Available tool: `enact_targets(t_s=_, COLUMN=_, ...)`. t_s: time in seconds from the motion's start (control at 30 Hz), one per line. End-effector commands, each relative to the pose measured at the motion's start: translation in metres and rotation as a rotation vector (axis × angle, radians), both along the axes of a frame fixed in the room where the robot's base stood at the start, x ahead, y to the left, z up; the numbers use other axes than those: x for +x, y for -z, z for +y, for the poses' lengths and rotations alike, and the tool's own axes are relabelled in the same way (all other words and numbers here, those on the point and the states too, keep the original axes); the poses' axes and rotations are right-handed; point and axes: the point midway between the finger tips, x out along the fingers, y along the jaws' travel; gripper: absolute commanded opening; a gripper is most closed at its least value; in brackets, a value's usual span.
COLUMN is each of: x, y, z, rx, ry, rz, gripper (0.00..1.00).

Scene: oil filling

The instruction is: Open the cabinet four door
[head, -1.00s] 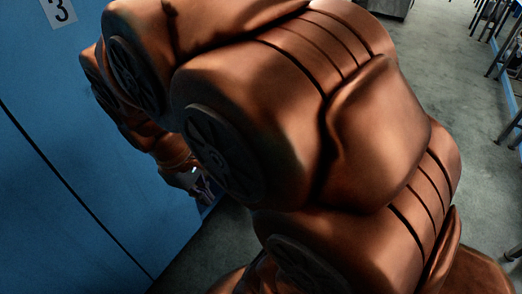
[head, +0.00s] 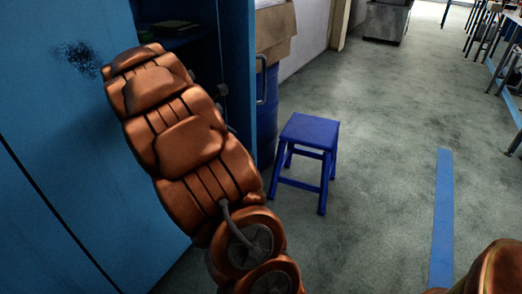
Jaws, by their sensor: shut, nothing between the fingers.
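The blue cabinet (head: 60,130) fills the left of the head view. At its right end one blue door (head: 238,50) stands swung outward, with a grey bar handle (head: 262,80) on its outer side. Its number does not show, so I cannot tell from a label that it is door four. The dark interior (head: 200,50) shows to the left of this door, with a shelf holding small items. My copper arm reaches up in front of the opening, between the cabinet front and the open door. My gripper is hidden behind the arm.
A blue stool (head: 310,130) stands on the grey floor right of the open door. A blue barrel (head: 268,120) and a cardboard box (head: 275,30) are behind the door. A blue floor stripe (head: 443,215) lies to the right. The floor between stool and stripe is clear.

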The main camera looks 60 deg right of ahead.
Motion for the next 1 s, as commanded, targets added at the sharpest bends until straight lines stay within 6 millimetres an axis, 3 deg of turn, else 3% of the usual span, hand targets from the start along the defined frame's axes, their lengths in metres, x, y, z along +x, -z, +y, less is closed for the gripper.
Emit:
enact_targets(t_s=0.03, x=0.002, y=0.009, z=-0.006, rx=-0.002, ry=-0.011, rz=0.017, gripper=0.0)
enact_targets(t_s=0.27, x=0.002, y=0.017, z=-0.019, rx=-0.006, ry=-0.031, rz=0.041, gripper=0.0)
enact_targets(t_s=0.83, x=-0.028, y=0.085, z=-0.079, rx=-0.005, ry=-0.029, rz=0.037, gripper=0.0)
enact_targets(t_s=1.0, x=-0.038, y=0.082, z=-0.099, rx=-0.006, ry=-0.029, rz=0.035, gripper=0.0)
